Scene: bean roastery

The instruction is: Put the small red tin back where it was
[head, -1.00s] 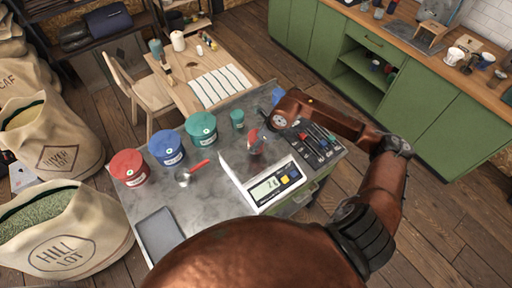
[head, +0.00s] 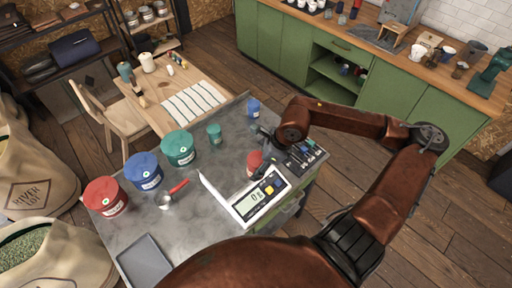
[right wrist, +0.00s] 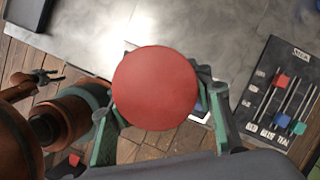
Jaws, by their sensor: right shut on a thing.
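The small red tin (head: 254,158) is held by my right gripper (head: 262,164) close to the far end of the scale. In the right wrist view the round red top of the tin (right wrist: 155,88) sits between the two fingers, which are shut on it. The scale (head: 258,202) has a white body, and its display appears to read zero. A small green tin (head: 214,134) and a small blue tin (head: 253,107) stand on the grey worktop (head: 205,210), with bare worktop between them.
Large red (head: 105,197), blue (head: 143,171) and green (head: 178,148) tins stand in a row along the left edge. A red-handled scoop (head: 167,199) lies before them. A grey tray (head: 145,262) is at the front.

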